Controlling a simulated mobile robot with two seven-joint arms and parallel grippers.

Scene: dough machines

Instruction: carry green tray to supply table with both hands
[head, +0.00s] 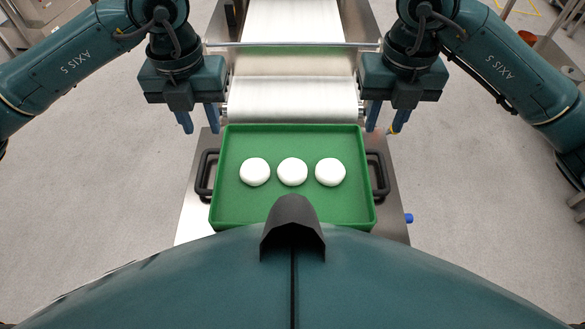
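The green tray (230,205) lies flat on a metal surface (196,217) at the near end of the dough machine. Three round white dough pieces (292,172) sit in a row in it. It has a black handle on the left (205,174) and one on the right (379,175). My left gripper (200,126) is above and beyond the left handle, with its blue fingers apart and nothing between them. My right gripper (384,126) is beyond the right handle, fingers also apart and empty. Neither gripper touches the tray. The tray's near edge is partly hidden by my body.
The machine's white belt (292,98) and rollers lie just past the tray, between my grippers. A blue knob (408,218) sticks out at the right edge of the metal surface. Grey floor (90,185) is open on both sides. No supply table can be made out with certainty.

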